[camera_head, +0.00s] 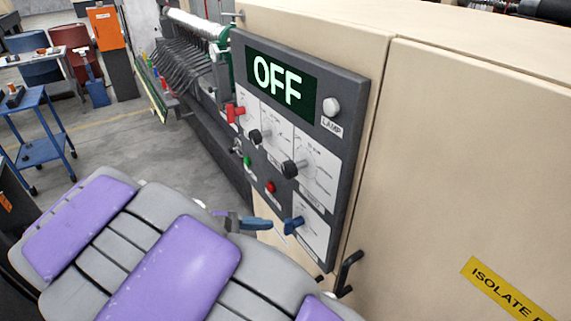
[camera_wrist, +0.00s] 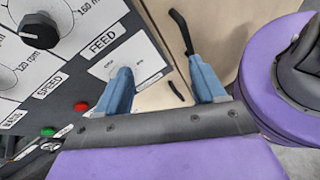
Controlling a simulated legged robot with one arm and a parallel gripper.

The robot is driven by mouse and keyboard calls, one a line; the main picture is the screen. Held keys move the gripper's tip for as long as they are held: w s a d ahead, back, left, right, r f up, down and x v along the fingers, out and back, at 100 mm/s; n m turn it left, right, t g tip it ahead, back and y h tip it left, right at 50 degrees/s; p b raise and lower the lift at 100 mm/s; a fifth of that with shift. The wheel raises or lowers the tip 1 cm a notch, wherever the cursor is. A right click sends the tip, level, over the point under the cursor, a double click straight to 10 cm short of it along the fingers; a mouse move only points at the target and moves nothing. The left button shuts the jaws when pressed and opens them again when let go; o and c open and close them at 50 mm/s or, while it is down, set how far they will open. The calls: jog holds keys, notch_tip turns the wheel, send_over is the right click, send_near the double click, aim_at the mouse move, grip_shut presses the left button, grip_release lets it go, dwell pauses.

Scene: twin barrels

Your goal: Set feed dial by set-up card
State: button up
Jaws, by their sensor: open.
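The dark control panel (camera_head: 344,180) stands on the beige cabinet, and its screen reads OFF. In the wrist view the FEED plate (camera_wrist: 98,60) fills the upper middle. I cannot identify a set-up card.
Black dials (camera_head: 293,168), a red switch (camera_head: 235,113), a red button (camera_head: 270,187) and a green button (camera_head: 247,160) crowd the panel. A black handle (camera_head: 347,273) juts out below right. A blue trolley (camera_head: 40,148) stands far left; grey floor lies between.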

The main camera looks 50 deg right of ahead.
aim_at(285, 173)
jog(key=w+a+r+n+t+h+p, duration=0.1)
jog(key=w+a+r+n+h, duration=0.15)
jog(key=w, duration=0.25)
jog(key=w+a+r+n+t+h, duration=0.1)
jog(key=w+r+n+h, duration=0.25)
jog(key=w, duration=0.25)
jog(key=shift+m, duration=0.5)
jog(key=b+x, duration=0.1)
jog(key=x, duration=0.8)
jog(key=b+x, duration=0.2)
jog(key=x, duration=0.7)
jog(key=shift+s, duration=0.25)
jog(key=shift+r, duration=0.1)
jog(key=shift+c, duration=0.2)
jog(key=c, duration=1)
jog(key=shift+m, duration=0.5)
jog(key=m, duration=0.3)
jog(key=shift+m+b, duration=0.3)
jog(key=shift+m, duration=0.1)
jog(key=m+b, duration=0.1)
jog(key=m, duration=0.3)
jog(key=shift+m, duration=0.4)
jog(key=shift+b, duration=0.3)
